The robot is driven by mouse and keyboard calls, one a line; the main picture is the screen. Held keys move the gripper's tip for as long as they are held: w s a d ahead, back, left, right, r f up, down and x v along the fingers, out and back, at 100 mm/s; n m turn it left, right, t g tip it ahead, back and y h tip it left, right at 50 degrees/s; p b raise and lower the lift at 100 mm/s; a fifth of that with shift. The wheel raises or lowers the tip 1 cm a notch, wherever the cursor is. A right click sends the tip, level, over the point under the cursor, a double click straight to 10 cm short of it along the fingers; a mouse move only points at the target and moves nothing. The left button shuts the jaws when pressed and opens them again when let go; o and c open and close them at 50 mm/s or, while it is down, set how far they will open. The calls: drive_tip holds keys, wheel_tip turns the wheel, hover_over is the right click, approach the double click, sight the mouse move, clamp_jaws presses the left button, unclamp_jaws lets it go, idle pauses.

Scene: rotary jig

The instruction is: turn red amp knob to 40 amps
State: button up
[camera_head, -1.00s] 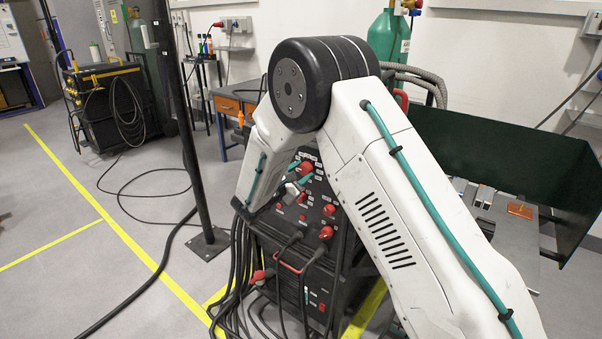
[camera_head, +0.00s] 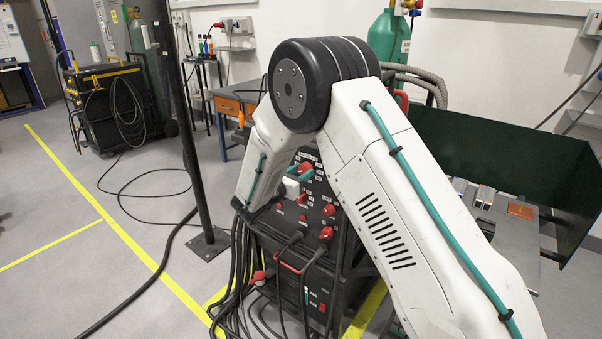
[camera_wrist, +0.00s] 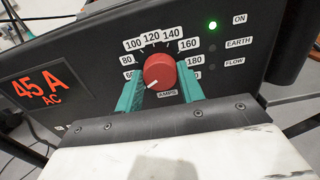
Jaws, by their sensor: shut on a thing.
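The red amp knob (camera_wrist: 160,68) sits on the black panel of the welding machine, with a numbered dial around it. Its white pointer mark faces the lower left, below the 80 label. The orange display (camera_wrist: 40,88) beside it reads 45 A AC. My gripper (camera_wrist: 161,75) has its two teal fingers on either side of the knob, shut on it. In the head view, the red knob (camera_head: 307,167) shows above the teal fingers. My arm hides part of the machine there.
A green ON light (camera_wrist: 213,25) is lit, with EARTH and FLOW labels below it. Other red knobs (camera_head: 326,232) are lower on the front panel. Black cables (camera_head: 235,280) hang at its left. A black pole (camera_head: 190,140) stands left of the machine.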

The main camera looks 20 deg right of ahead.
drive_tip(key=shift+w+a+r, duration=0.15)
drive_tip(key=shift+r, duration=0.05)
drive_tip(key=o, duration=1)
drive_tip(key=shift+c, duration=0.2)
drive_tip(key=shift+o, duration=0.2)
drive_tip(key=shift+f, duration=0.1)
drive_tip(key=v, duration=0.7)
drive_tip(key=shift+s+a, duration=0.25)
drive_tip(key=shift+s, duration=0.05)
